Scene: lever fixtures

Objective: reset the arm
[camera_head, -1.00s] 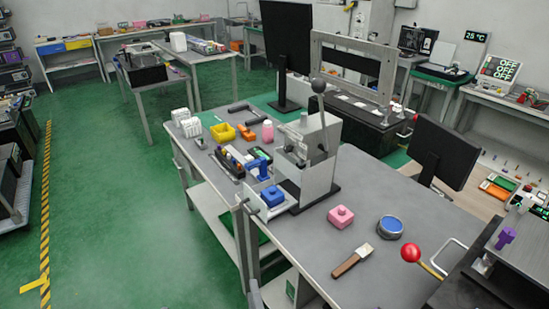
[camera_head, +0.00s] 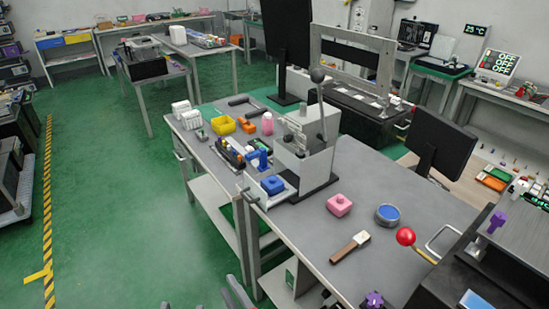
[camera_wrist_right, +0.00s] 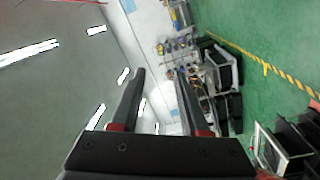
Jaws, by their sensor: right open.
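A grey bench press (camera_head: 306,150) stands on the table. Its lever arm (camera_head: 321,110) rises steeply at its right side, with a dark ball knob (camera_head: 317,75) on top. A blue block (camera_head: 272,185) sits at the press's front. A second lever, with a red ball (camera_head: 405,236) on a yellow rod, is at the right by a dark machine. My right gripper (camera_head: 237,294) shows partly at the bottom edge, apart from both levers. In the right wrist view its two dark fingers (camera_wrist_right: 158,98) are spread with nothing between them. My left gripper is not seen.
A pink block (camera_head: 339,205), a blue round tin (camera_head: 387,215) and a brush (camera_head: 350,247) lie on the table (camera_head: 385,185). A dark monitor (camera_head: 441,155) stands behind them. The green floor at left is clear.

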